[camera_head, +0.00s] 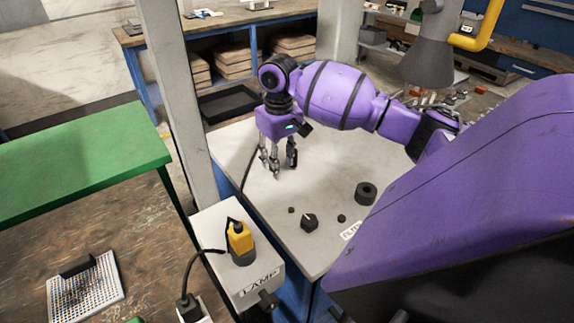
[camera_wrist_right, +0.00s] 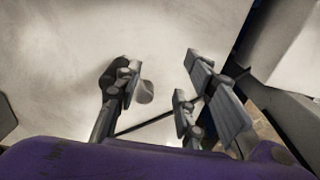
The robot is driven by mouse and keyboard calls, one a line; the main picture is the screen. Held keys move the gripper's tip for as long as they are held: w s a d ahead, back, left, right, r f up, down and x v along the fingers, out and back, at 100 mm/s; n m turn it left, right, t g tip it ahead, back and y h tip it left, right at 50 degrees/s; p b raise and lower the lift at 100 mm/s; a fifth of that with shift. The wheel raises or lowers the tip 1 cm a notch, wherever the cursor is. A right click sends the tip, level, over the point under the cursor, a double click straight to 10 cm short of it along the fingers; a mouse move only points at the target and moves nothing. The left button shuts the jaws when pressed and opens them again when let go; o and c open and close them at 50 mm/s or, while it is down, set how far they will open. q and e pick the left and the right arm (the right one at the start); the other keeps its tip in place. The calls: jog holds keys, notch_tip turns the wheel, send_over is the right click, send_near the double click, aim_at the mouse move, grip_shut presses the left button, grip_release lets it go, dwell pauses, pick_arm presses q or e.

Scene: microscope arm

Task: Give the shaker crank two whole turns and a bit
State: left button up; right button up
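I cannot pick out a shaker crank for certain in either view. My right gripper (camera_head: 278,168) points down over the far left part of the pale tabletop (camera_head: 330,185). In the right wrist view its fingers (camera_wrist_right: 165,85) are spread apart. A small grey rounded shape (camera_wrist_right: 144,92) shows beside the left finger there; I cannot tell whether it is a separate part or touches the finger. A black knob with a pale mark (camera_head: 309,222) stands on the tabletop, well in front of the gripper. My left gripper is not in view.
A dark ring-shaped piece (camera_head: 366,193) and small dark bits lie on the tabletop near a white label (camera_head: 351,231). A box marked LAMP (camera_head: 230,284) with a yellow-and-black piece (camera_head: 240,240) stands at its front left. A green bench (camera_head: 80,160) is at left, above a perforated plate (camera_head: 100,296).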

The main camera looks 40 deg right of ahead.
notch_tip(320, 180, up, 8)
dwell(0.9)
jog(key=shift+d, duration=0.1)
